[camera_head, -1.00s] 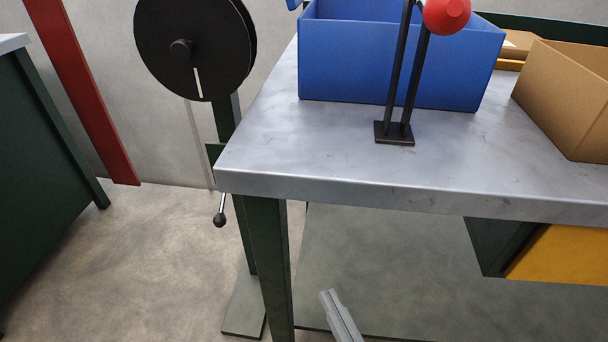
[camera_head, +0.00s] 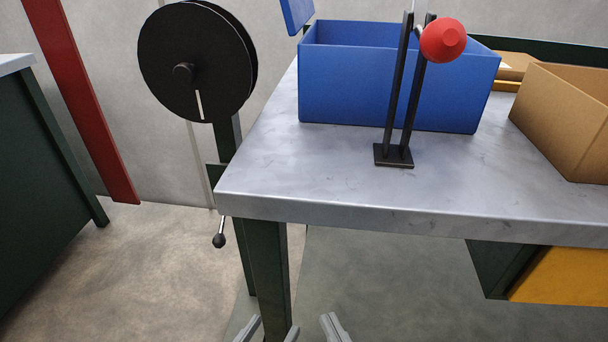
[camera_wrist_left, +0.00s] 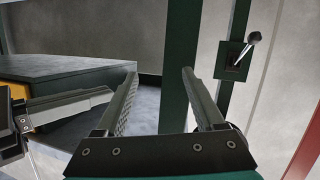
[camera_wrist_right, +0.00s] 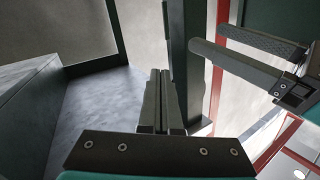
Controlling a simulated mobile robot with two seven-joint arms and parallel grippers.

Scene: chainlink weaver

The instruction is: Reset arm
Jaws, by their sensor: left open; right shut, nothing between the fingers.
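The task names no object beyond my arms. My left gripper (camera_head: 271,328) shows only its fingertips at the bottom edge of the head view, in front of the table leg. In the left wrist view it is open and empty (camera_wrist_left: 159,77). My right gripper (camera_head: 332,324) is just to its right at the bottom edge. In the right wrist view it is shut with nothing between its fingers (camera_wrist_right: 160,76). Each gripper also shows beside the other in the wrist views. Both are lower than the tabletop, and neither visibly touches anything.
A grey table (camera_head: 330,205) bears a blue bin (camera_head: 390,85), a black stand (camera_head: 393,155) with a red knob (camera_head: 442,40) and a cardboard box (camera_head: 560,125). A black reel (camera_head: 190,60) stands left of it. A lever (camera_head: 220,238) hangs below. Floor (camera_head: 150,280) is clear at left.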

